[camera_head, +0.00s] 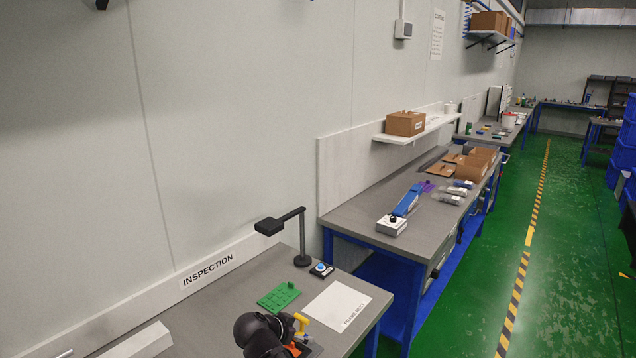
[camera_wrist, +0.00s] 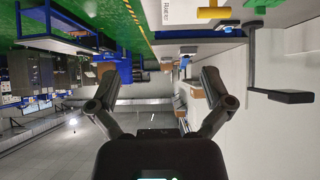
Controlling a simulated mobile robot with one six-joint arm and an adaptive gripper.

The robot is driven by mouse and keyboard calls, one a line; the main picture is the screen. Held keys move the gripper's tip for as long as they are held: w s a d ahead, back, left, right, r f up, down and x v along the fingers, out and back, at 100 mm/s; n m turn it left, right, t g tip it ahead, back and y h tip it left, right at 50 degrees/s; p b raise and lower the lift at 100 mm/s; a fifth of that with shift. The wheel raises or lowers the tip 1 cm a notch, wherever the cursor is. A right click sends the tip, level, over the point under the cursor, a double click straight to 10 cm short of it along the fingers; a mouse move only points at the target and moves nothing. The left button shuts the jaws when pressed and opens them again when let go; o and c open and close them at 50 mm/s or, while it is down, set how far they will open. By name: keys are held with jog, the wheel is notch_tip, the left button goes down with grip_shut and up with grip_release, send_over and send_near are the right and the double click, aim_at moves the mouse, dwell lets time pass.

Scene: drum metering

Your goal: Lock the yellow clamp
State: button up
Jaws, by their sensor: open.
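The yellow clamp (camera_head: 301,323) stands on the front bench, at the lower edge of the head view, just right of a black rounded part of my arm. Its lower part is partly hidden there. A yellow piece (camera_wrist: 212,13), apparently the same clamp, shows upside down at the top of the wrist view. My gripper (camera_wrist: 160,78) is open and empty, its two fingers spread wide. The clamp lies beyond the right finger in that view, not between the fingers. In the head view my fingertips cannot be made out.
On the inspection bench (camera_head: 215,318) lie a green plate (camera_head: 279,296), a white sheet (camera_head: 345,305) and a blue button (camera_head: 321,269). A black stand (camera_head: 303,259) with an overhanging arm rises behind them. A second bench (camera_head: 360,216) stands beyond a gap.

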jog(key=s+d+f+n+g+y+b, duration=0.3)
jog(key=d+f, duration=0.4)
jog(key=d, duration=0.4)
jog(key=s+d+f+n+g+y+b, duration=0.3)
jog(key=s+d+f, duration=0.3)
jog(key=d, duration=0.5)
jog(key=shift+s+d+f+n+g+b, duration=0.25)
jog(key=shift+s+f+n+g+b, duration=0.15)
jog(key=shift+n+g+b, duration=0.45)
dwell(0.4)
